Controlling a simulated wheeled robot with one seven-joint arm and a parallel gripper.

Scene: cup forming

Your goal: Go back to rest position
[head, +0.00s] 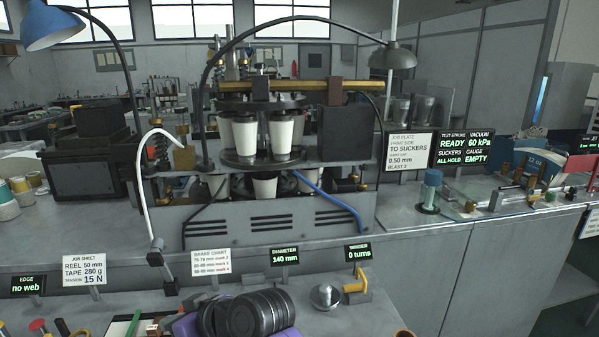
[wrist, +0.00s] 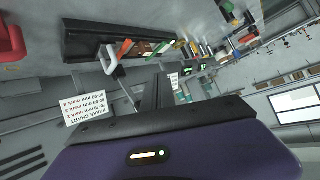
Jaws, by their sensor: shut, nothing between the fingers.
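My gripper (wrist: 158,82) shows in the wrist view, with its dark fingers together past the dark palm and purple housing. It is shut and empty. The wrist view is tilted, with the brake chart card (wrist: 86,107) on the left and a dark tray of tools (wrist: 95,42) beyond the fingers. In the head view, purple and black ribbed parts of my arm show at the bottom edge, over the near bench. The fingertips cannot be made out there.
A cup machine (head: 262,222) with white cups (head: 281,132) stands mid-bench. A blue lamp (head: 50,25) hangs at left. Small signs, including the winder display (head: 357,253), line the bench. A metal knob (head: 324,296) sits right of my arm.

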